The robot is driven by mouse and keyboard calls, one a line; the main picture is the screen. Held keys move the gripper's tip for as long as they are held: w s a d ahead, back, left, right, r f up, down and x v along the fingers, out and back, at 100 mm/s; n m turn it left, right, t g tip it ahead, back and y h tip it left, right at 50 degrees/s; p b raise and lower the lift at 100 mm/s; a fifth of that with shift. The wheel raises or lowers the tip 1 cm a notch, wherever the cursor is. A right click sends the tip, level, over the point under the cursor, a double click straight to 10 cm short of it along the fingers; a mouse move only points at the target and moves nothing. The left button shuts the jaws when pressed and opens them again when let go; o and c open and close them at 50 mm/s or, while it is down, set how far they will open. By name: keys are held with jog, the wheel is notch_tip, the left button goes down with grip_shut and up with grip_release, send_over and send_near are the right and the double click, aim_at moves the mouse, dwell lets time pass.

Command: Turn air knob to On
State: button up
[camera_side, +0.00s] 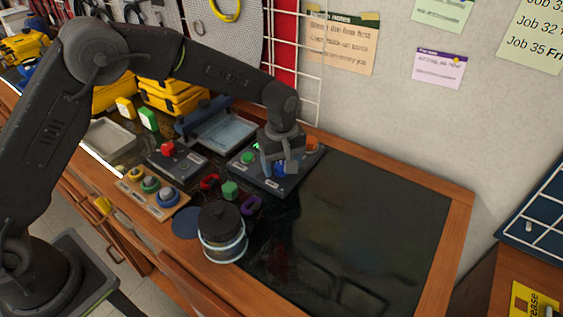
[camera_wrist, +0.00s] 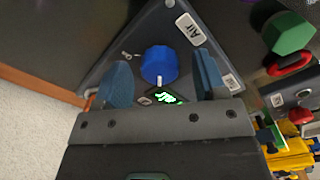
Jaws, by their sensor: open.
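The air knob (camera_wrist: 159,63) is a round blue knob on a dark grey panel (camera_wrist: 105,40), with a white pointer mark on its edge toward the bottom of the wrist view. A white "Air" label (camera_wrist: 188,29) lies above and right of it. Smaller labels sit around it, too small to read surely. My gripper (camera_wrist: 161,72) is open, with one blue finger on each side of the knob and visible gaps to both. In the side view my gripper (camera_side: 281,166) is low over the panel (camera_side: 253,180) and largely hides the knob.
A lidded dark jar (camera_side: 222,232), a green hexagonal piece (camera_side: 230,190) and a red ring (camera_side: 210,182) stand nearby. The dark mat (camera_side: 370,220) at right is clear.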

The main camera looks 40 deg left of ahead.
jog(key=shift+c, duration=0.5)
jog(key=c, duration=0.8)
jog(key=m, duration=1.3)
jog(key=shift+m, duration=0.3)
jog(key=shift+r+m, duration=0.1)
jog(key=shift+m, duration=2)
